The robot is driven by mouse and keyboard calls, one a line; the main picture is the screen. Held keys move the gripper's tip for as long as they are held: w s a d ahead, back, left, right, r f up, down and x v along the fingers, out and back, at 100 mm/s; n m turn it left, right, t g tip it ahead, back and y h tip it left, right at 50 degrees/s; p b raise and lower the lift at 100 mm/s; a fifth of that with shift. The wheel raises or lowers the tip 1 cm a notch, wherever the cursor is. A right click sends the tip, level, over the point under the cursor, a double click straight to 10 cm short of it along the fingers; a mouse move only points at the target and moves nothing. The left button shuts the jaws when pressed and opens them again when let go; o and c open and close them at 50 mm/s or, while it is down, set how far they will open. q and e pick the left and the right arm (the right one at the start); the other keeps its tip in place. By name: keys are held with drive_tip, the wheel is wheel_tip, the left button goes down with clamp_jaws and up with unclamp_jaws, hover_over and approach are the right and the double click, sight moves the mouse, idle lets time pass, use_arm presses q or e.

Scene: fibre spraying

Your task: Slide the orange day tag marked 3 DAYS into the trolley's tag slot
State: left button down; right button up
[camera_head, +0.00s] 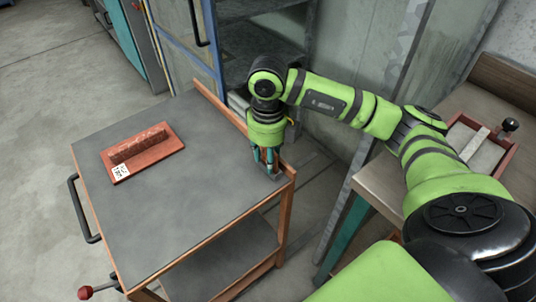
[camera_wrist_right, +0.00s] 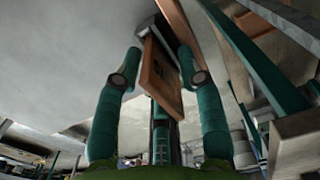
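The orange tag (camera_wrist_right: 161,76) shows in the right wrist view as a thin plate with dark marks, too small to read. It stands between the two teal fingers of my right gripper (camera_wrist_right: 161,54), which are apart with narrow gaps beside it. Its far end meets a grey piece, perhaps the tag slot; how deep it sits cannot be told. In the head view my right gripper (camera_head: 264,158) points down at the right corner of the trolley (camera_head: 190,205), just above a small grey holder (camera_head: 276,175). My left gripper is out of view.
A reddish block with a ridged top and white label (camera_head: 142,150) lies on the trolley's left part. The rest of the trolley top is clear. A dark handle (camera_head: 82,210) juts from its left side. A brown bench (camera_head: 386,178) stands at the right.

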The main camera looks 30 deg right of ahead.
wheel_tip(320, 180, up, 12)
drive_tip(key=shift+r, duration=0.1)
idle(0.6)
idle(0.6)
